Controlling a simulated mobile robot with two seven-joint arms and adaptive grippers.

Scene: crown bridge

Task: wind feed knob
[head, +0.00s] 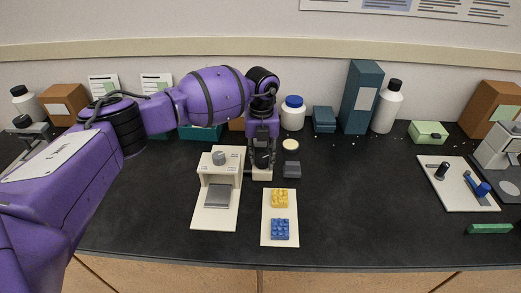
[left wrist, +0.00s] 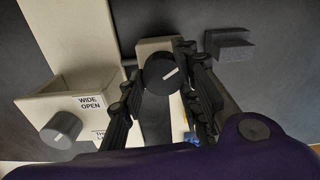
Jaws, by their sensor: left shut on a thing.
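A black round knob (left wrist: 163,73) with a white pointer line sits on a cream block in the left wrist view. My left gripper (left wrist: 163,85) is shut on this knob, one finger on each side. In the head view my left gripper (head: 262,157) reaches down from above over the cream block (head: 262,175) and hides most of the knob. Left of it, a cream device (head: 207,170) carries a grey knob (head: 218,157), which also shows in the left wrist view (left wrist: 61,129). A label (left wrist: 90,102) beside it reads "WIDE OPEN". My right gripper is not in view.
A small grey block (head: 291,169) stands close to the right of the gripper. A cream board (head: 280,212) with yellow and blue studded pieces lies in front. Bottles and boxes line the back wall. The dark bench is clear right of centre.

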